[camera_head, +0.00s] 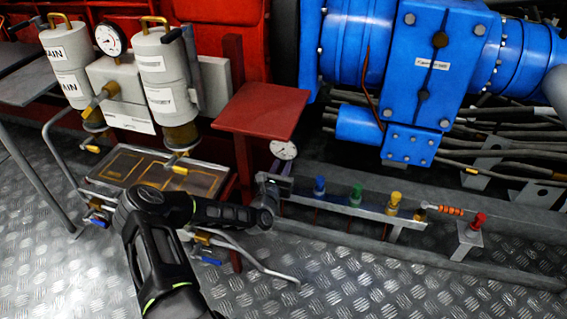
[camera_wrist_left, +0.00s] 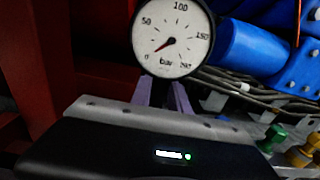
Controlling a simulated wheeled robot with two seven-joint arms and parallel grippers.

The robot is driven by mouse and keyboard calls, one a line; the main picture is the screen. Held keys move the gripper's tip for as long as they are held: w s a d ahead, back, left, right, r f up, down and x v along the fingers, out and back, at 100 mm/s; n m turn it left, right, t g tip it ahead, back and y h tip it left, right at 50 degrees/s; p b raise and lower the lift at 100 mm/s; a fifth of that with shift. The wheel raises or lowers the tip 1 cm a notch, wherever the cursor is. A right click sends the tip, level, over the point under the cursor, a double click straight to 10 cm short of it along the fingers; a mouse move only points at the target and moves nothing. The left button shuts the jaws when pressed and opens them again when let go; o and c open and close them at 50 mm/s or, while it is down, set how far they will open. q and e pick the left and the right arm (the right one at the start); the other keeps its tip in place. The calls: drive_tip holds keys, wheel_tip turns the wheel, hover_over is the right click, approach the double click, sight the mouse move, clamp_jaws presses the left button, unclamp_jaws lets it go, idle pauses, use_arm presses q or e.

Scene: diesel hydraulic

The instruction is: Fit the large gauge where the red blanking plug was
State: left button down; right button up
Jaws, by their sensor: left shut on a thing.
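The large gauge (camera_head: 283,149) has a round white dial and a dark rim. In the left wrist view the gauge (camera_wrist_left: 173,38) shows a bar scale and faces the camera. My left gripper (camera_head: 279,175) is shut on it from below; the fingers (camera_wrist_left: 165,95) show just under the dial. A red plug (camera_head: 479,220) stands on a small grey bracket (camera_head: 467,239) at the right. Blue (camera_head: 319,187), green (camera_head: 355,195) and yellow (camera_head: 394,201) caps stand along the rail (camera_head: 340,208).
A brass fitting (camera_head: 420,213) and an orange coiled piece (camera_head: 447,210) lie between the yellow cap and red plug. A red shelf (camera_head: 262,110) overhangs near the gauge. Grey filter canisters (camera_head: 160,70) with another gauge (camera_head: 110,38) stand left. Blue machinery (camera_head: 430,65) is behind.

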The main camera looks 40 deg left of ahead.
use_arm(q)
drive_tip(key=shift+f, duration=1.4)
drive_tip(key=c, duration=1.2)
unclamp_jaws()
drive_tip(key=shift+o, duration=0.2)
drive_tip(key=p+v, duration=0.3)
drive_tip(key=v, duration=0.4)
drive_tip(key=shift+s, duration=0.4)
drive_tip(key=shift+s+d+f, duration=0.1)
drive_tip(key=shift+d, duration=0.05)
